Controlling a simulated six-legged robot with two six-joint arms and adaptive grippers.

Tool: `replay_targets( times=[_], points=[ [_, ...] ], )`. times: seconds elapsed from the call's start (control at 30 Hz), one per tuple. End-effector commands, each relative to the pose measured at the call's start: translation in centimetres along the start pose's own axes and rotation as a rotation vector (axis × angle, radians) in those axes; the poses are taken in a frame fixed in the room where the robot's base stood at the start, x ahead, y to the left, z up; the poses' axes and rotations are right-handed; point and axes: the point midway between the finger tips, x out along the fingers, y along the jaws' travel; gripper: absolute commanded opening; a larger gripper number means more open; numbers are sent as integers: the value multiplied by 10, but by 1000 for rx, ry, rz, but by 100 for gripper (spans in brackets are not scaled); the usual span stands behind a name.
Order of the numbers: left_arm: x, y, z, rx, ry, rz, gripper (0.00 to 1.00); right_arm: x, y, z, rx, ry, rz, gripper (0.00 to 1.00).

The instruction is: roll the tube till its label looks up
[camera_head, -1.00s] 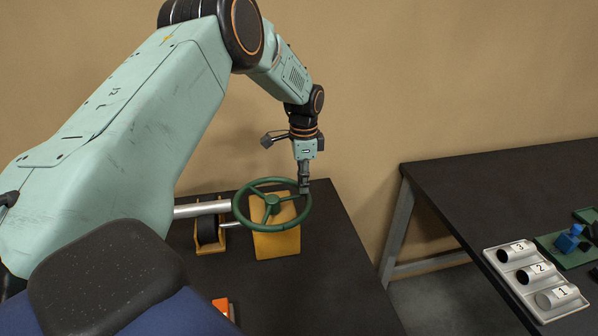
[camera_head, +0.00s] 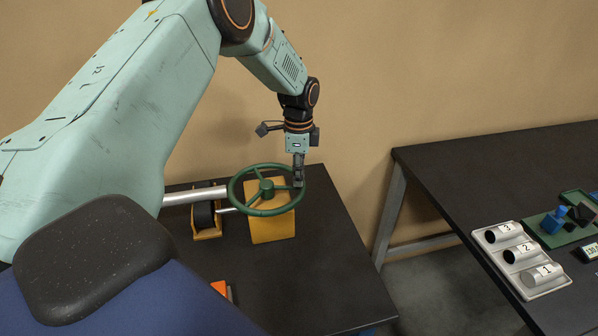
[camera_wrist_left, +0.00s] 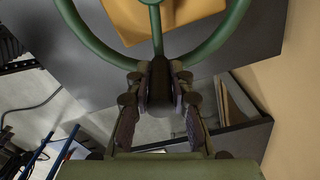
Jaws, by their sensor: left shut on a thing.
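A green handwheel (camera_head: 266,187) stands in front of a yellow block (camera_head: 270,228) on the left black table. My right gripper is out of view.
A yellow stand with a black roller (camera_head: 204,214) sits below the silver tube. An orange item (camera_head: 219,288) lies near the front. The pale tray (camera_head: 555,288) and a green mat (camera_head: 545,238) with a blue object (camera_head: 554,220) are right, beyond a floor gap.

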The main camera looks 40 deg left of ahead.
Motion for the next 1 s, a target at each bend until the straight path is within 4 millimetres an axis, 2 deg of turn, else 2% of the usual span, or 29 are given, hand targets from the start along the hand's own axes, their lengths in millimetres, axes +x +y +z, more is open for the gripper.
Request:
replay_targets(
  times=[0.2, 0.23, 0.47, 0.8, 0.87, 1.0],
  points=[
    [-1, 0, 0, -2, 0, 2, 0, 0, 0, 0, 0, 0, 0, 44],
    [-1, 0, 0, -2, 0, 2, 24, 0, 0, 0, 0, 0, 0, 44],
    [0, 0, 0, -2, 0, 1, 43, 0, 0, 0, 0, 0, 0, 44],
    [-3, 0, 0, -1, 1, 0, 44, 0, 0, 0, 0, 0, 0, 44],
    [-8, 0, 0, -1, 1, 0, 44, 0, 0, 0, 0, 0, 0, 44],
    [-30, 0, 0, -2, 3, -2, 44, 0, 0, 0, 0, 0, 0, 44]
  ],
)
